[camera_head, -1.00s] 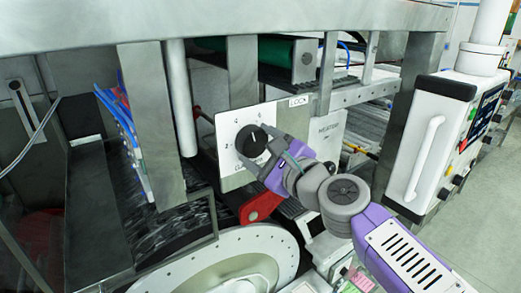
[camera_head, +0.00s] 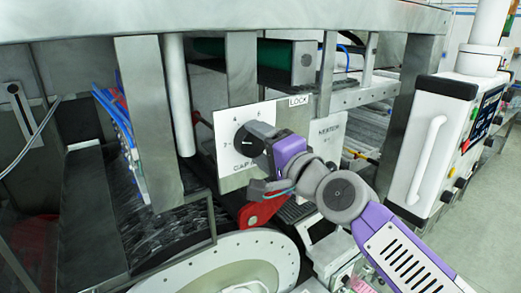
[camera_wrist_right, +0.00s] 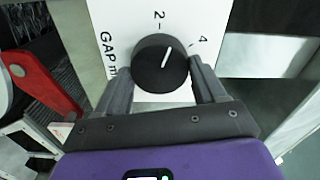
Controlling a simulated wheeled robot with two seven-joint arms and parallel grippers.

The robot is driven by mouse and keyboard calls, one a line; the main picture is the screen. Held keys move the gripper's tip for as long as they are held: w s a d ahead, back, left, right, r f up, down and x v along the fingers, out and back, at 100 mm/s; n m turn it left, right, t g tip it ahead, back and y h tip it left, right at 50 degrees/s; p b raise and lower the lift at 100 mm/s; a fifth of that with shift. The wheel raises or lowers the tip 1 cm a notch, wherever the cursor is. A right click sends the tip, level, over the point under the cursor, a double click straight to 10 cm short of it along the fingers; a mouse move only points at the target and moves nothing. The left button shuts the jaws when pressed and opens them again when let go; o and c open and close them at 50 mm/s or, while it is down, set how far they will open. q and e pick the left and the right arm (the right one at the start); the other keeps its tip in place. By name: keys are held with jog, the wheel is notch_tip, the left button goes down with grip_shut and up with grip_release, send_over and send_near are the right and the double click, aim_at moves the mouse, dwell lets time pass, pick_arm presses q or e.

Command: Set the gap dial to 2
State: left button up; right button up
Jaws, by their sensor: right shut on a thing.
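The gap dial (camera_head: 246,141) is a round black knob on a white plate (camera_head: 231,176) marked with numbers and the word GAP. In the right wrist view, the dial (camera_wrist_right: 160,62) has a white pointer line that points between the 2 and the 4. My right gripper (camera_head: 258,143) is at the dial, and its wrist hides part of the knob and plate in the head view. In the wrist view, its two grey fingers (camera_wrist_right: 161,70) are shut on opposite sides of the knob. My left gripper is not in view.
A LOCK label (camera_head: 299,101) and a HEATER panel (camera_head: 327,136) sit right of the dial. A red lever (camera_head: 262,210) lies just below. A control box (camera_head: 432,140) with a white handle stands at the right. A metal beam (camera_head: 230,20) runs above.

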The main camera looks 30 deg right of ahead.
jog(key=n+b, duration=0.1)
jog(key=n, duration=0.2)
jog(key=shift+n, duration=0.3)
jog(key=shift+r, duration=0.1)
dwell(0.4)
jog(key=o, duration=1)
jog(key=s, duration=0.2)
jog(key=s+b, duration=0.1)
jog(key=s, duration=0.4)
jog(key=shift+s+d+b, duration=0.25)
jog(key=shift+s+b, duration=0.05)
